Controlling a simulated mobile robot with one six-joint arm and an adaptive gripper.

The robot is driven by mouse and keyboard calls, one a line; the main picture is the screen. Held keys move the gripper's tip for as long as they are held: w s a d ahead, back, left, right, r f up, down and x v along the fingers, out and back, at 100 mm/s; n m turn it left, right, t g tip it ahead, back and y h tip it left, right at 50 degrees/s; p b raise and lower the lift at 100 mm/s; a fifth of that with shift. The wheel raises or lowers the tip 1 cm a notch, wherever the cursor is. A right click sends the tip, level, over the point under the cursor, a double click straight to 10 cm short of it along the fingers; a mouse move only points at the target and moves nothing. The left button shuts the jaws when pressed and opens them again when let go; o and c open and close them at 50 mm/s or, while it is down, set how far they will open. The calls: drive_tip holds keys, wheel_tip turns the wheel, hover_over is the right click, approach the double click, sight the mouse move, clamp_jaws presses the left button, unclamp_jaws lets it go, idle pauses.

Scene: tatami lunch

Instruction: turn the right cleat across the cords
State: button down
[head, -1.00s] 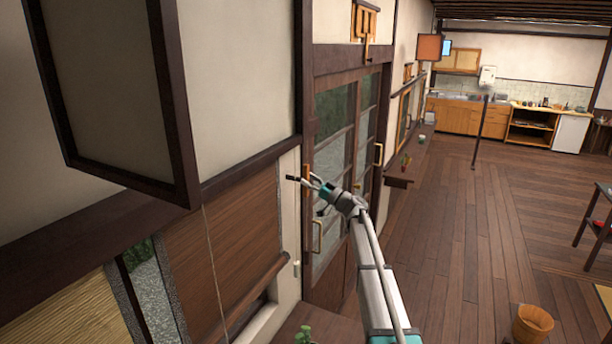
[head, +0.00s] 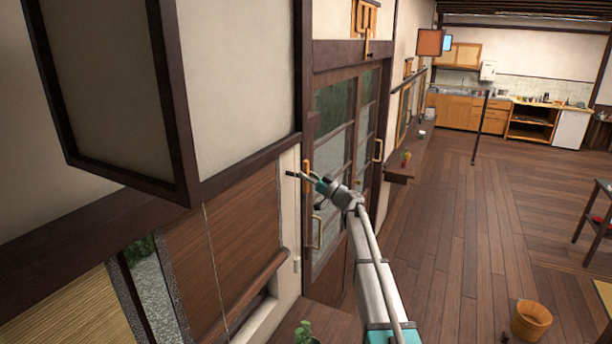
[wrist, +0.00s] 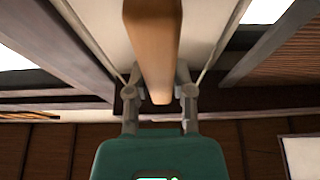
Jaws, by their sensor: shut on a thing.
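An orange-brown wooden bar, which looks like the cleat (wrist: 154,45), runs down the middle of the wrist view. My gripper (wrist: 158,80) is shut on it, with one finger on each side. In the head view my gripper (head: 292,175) is at the pale wall strip left of the glazed door, beside a small upright orange-brown wooden piece (head: 307,172). Thin lines run on both sides of the bar in the wrist view; I cannot tell whether they are the cords. The cleat's angle to the cords is unclear.
The glazed door (head: 335,150) with a pale handle (head: 317,232) is close to my wrist. A brown blind (head: 235,240) and a hanging lantern (head: 115,90) are to the left. A potted plant (head: 305,333) is below. The wooden floor (head: 470,220) to the right is mostly clear.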

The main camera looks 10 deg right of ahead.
drive_tip(key=shift+m, duration=0.5)
drive_tip(key=m+t+h, duration=0.1)
drive_tip(key=m, duration=0.2)
drive_tip(key=m+t+h, duration=0.1)
drive_tip(key=m+h, duration=0.1)
drive_tip(key=m, duration=0.1)
drive_tip(key=shift+w+d+t+p, duration=0.2)
drive_tip(key=shift+t+p, duration=0.1)
drive_tip(key=shift+p, duration=0.1)
drive_tip(key=m+h, duration=0.1)
drive_tip(key=m, duration=0.2)
drive_tip(key=m+t+h+p, duration=0.1)
drive_tip(key=m, duration=0.2)
drive_tip(key=shift+w+h, duration=0.2)
drive_tip(key=shift+h, duration=0.1)
drive_tip(key=shift+w+d+f+m+g+h+p, duration=0.1)
drive_tip(key=shift+f+m+g+h+p, duration=0.35)
drive_tip(key=shift+m, duration=1.1)
drive_tip(key=shift+r+m+g+h+p, duration=0.1)
drive_tip(key=shift+m+h+p, duration=0.65)
drive_tip(key=shift+m, duration=0.85)
drive_tip(key=shift+w+d+f+m+g+h+p, duration=0.1)
drive_tip(key=shift+f+m+g+h+p, duration=0.15)
drive_tip(key=shift+m+p, duration=0.95)
drive_tip(key=shift+m+b, duration=0.3)
drive_tip(key=shift+m, duration=0.15)
drive_tip(key=shift+s, duration=0.1)
drive_tip(key=shift+c, duration=2.4)
unclamp_jaws()
